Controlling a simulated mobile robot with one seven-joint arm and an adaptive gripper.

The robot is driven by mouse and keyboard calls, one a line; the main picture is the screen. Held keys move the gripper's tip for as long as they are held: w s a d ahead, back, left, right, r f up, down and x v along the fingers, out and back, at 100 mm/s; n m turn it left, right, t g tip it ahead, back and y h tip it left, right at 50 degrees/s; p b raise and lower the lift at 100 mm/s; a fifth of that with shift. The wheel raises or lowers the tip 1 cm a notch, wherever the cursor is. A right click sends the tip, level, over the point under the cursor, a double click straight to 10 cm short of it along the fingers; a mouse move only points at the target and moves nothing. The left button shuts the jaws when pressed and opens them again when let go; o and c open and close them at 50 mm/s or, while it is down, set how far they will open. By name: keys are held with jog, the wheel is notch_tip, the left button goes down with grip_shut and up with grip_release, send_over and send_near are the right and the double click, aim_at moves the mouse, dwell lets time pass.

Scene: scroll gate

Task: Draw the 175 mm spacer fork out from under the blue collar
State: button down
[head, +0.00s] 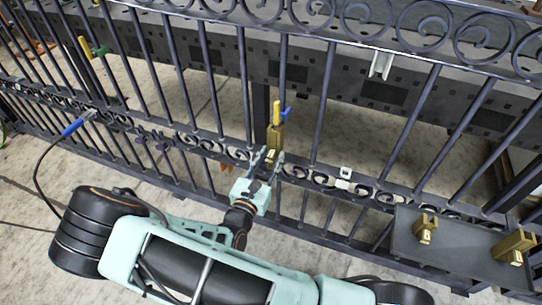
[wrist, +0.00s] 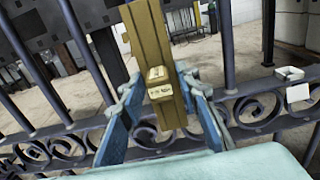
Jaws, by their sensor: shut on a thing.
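The brass-coloured spacer fork (head: 274,137) stands upright along a gate bar near the middle of the head view. My gripper (head: 270,157) is shut on the fork's lower part, where a pale label shows. In the wrist view the fork (wrist: 152,38) rises between the blue fingers of my gripper (wrist: 167,112) and runs out of the top edge. The collar is out of the wrist view. I cannot tell whether fork and collar touch.
A grey tray (head: 403,250) at the lower right holds two other brass forks, one here (head: 425,229) and one here (head: 513,247). A green and yellow clamp (head: 98,52) is on a left bar. A blue-handled tool (head: 74,127) with a black cable rests at the left rail. Scrollwork surrounds my gripper.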

jog(key=shift+r, duration=0.1)
jog(key=p+v, duration=0.2)
jog(key=v, duration=0.8)
dwell(1.1)
